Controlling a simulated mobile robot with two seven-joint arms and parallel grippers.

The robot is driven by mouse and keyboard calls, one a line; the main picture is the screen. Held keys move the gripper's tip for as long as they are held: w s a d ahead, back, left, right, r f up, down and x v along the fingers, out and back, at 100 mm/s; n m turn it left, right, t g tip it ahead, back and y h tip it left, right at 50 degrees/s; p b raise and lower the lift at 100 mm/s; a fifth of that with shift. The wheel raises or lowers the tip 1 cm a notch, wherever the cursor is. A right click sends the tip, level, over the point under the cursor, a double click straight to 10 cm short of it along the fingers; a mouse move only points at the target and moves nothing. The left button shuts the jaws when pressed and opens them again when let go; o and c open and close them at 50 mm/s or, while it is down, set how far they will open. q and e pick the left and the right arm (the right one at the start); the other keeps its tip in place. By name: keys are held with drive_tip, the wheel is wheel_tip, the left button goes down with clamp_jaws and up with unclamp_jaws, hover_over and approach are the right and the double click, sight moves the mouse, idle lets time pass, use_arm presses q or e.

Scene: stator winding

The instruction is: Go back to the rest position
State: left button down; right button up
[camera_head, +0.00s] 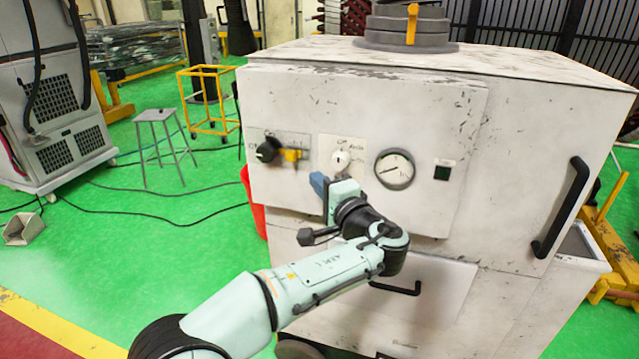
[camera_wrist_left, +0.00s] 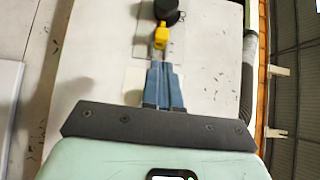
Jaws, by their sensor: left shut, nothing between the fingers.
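I cannot tell whether the fingers touch the panel. My right gripper is not in view.
A round gauge (camera_head: 394,169) and a dark square (camera_head: 441,173) are right of my wrist. A black door handle (camera_head: 562,207) and a drawer handle (camera_head: 396,288) stick out. A red bin (camera_head: 253,203) stands left of the cabinet. A stool (camera_head: 163,148) and cables lie on open green floor.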

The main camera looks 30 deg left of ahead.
use_arm(q)
drive_tip(key=shift+s+d, duration=0.35)
drive_tip(key=shift+d, duration=0.2)
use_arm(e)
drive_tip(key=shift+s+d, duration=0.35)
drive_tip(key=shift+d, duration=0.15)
use_arm(q)
drive_tip(key=shift+a, duration=0.1)
drive_tip(key=shift+w+f, duration=0.1)
